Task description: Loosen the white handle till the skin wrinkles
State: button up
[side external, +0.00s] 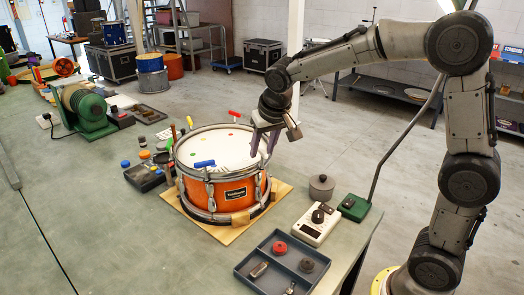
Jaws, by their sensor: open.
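An orange drum (232,194) with a pale skin (215,147) stands on a wooden board (224,234). Coloured handles stand around its rim: a red one (234,113) at the back, a blue one (204,163) at the front and a green one (170,143) at the left. I cannot make out a white handle; my gripper covers part of the right rim. My gripper (262,153) is open, pointing down at the right side of the drum. Whether anything is between its fingers is too small to tell. Wrinkles in the skin cannot be made out.
A blue-grey tray (244,270) with small parts, a white meter (312,227), a grey lidded pot (321,187) and a green lamp base (353,208) stand right and front of the drum. A dark tray (143,178) and a green machine (84,108) are left.

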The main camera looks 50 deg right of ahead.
jog(key=shift+w+d+f, duration=0.1)
jog(key=shift+w+f, duration=0.15)
jog(key=shift+f, duration=0.45)
jog(key=shift+c, duration=0.3)
grip_shut()
